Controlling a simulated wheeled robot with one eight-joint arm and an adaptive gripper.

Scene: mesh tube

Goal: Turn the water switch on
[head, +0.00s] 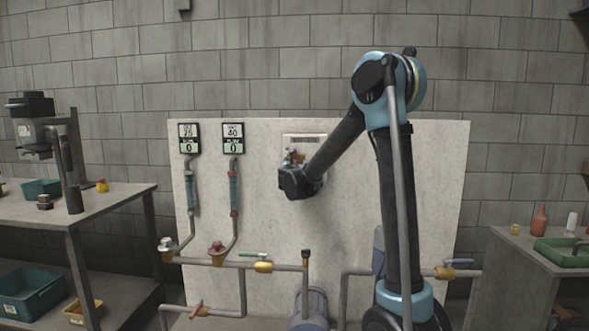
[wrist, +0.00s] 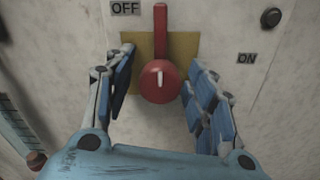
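The water switch is a red rotary knob with a long red lever (wrist: 160,80) on a yellowish plate in the wrist view. Its lever points straight up, between the OFF label (wrist: 125,8) at upper left and the ON label (wrist: 247,58) at right. My gripper (wrist: 158,68) is open, with blue-padded fingers left and right of the knob and visible gaps on both sides. In the head view my gripper (head: 295,160) is at the white switch panel (head: 305,138) on the board and hides most of the switch.
Two gauges (head: 189,138) (head: 233,137) with pipes are on the board (head: 400,150) at left. A dark round button (wrist: 271,17) is near the ON label. Pipes with valves (head: 263,267) run below. Tables stand left (head: 125,195) and right (head: 510,255).

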